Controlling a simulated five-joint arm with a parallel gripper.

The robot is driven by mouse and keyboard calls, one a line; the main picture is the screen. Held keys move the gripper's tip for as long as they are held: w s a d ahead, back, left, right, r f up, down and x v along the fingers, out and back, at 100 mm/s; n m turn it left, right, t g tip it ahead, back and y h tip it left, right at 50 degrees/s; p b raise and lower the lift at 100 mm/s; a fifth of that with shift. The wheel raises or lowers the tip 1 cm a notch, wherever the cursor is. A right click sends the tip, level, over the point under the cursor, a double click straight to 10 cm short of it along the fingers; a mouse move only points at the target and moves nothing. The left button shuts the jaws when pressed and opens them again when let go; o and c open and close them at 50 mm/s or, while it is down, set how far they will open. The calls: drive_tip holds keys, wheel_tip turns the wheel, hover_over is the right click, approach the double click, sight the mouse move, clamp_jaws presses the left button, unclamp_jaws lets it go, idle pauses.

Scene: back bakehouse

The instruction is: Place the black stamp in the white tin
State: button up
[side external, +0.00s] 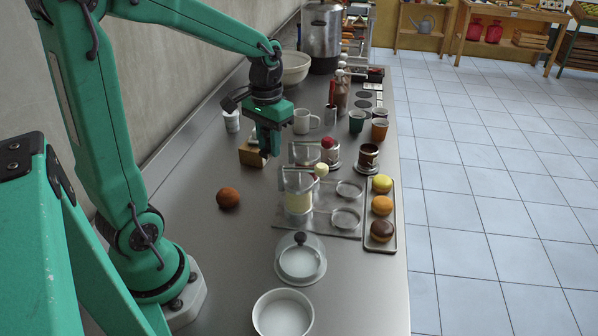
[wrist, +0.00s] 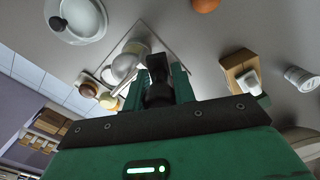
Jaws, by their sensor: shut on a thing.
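My gripper (side external: 268,145) is above the left part of the worktop, beside the wooden block. It is shut on the black stamp, which shows between the green fingers in the wrist view (wrist: 157,78). In the side view the stamp is mostly hidden by the fingers. The white tin (side external: 283,315) is a round, open, shallow vessel at the near edge of the side view, and it looks empty. It stands well away from my gripper. I cannot make it out in the wrist view.
A clear-domed dish (side external: 300,262) stands just beyond the tin. A tray of buns (side external: 394,234), glass vessels (side external: 298,197) and cups (side external: 379,131) stand to the right. A brown ball (side external: 228,198) lies left, with bare worktop around it. The wooden block (side external: 249,156) is close by.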

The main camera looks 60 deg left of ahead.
drive_tip(key=d+m, duration=0.6)
drive_tip(key=d, duration=0.4)
drive_tip(key=m, duration=1.5)
hover_over(284, 322)
drive_tip(key=shift+f, duration=2.7)
drive_tip(key=shift+f, duration=0.1)
drive_tip(key=shift+f, duration=5.35)
